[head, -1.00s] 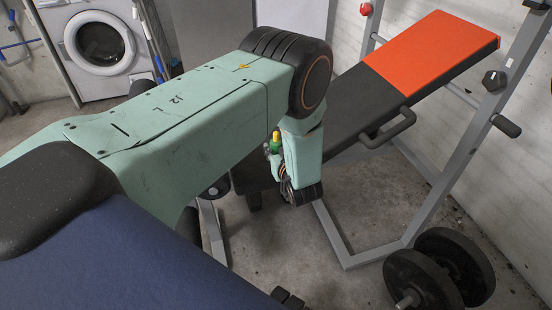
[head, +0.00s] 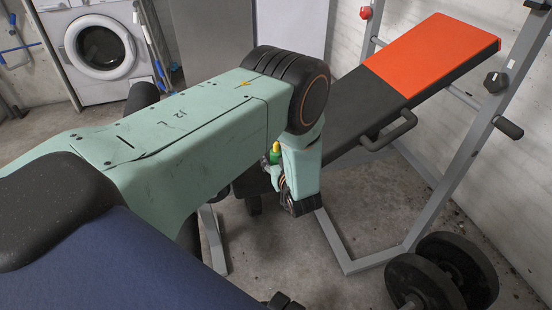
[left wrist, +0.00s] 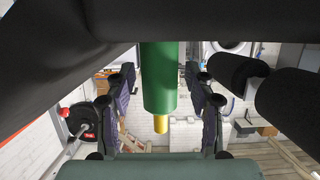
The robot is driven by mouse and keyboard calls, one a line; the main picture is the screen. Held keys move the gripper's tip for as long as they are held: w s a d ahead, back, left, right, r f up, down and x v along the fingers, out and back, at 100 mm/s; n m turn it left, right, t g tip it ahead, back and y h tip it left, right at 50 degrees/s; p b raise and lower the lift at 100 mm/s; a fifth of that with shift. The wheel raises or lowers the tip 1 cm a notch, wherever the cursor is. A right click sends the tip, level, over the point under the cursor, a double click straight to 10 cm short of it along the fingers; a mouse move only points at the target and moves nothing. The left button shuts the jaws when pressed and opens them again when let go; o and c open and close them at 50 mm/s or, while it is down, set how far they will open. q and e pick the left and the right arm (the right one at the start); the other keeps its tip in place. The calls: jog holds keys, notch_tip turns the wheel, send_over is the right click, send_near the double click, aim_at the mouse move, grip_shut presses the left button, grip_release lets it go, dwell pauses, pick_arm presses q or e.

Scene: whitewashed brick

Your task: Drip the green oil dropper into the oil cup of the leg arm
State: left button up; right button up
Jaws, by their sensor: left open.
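The green oil dropper with a yellow tip (head: 275,155) shows small beside my left wrist in the head view. In the left wrist view the green dropper (left wrist: 160,75) stands large between my left fingers, its yellow tip pointing down the picture. My left gripper (left wrist: 163,100) is open around it, with a gap on each side of the green body. In the head view my left forearm and wrist hide most of this gripper. I cannot make out the oil cup. My right gripper is not in view.
A weight bench with a black and orange pad (head: 433,52) stands on a grey frame (head: 350,265). Black weight plates (head: 425,282) are at lower right. Black rollers (left wrist: 290,105) show at right in the wrist view. A washing machine (head: 100,45) is at the back left.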

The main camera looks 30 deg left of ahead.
aim_at(276, 160)
pick_arm(q)
jog(key=p+v, duration=0.1)
jog(key=v, duration=0.1)
jog(key=p+v, duration=0.1)
jog(key=v, duration=0.1)
jog(key=p+v, duration=0.2)
jog(key=v, duration=0.1)
jog(key=shift+s+a+r, duration=0.1)
jog(key=shift+s+r, duration=0.1)
jog(key=shift+r, duration=0.15)
jog(key=shift+s, duration=0.25)
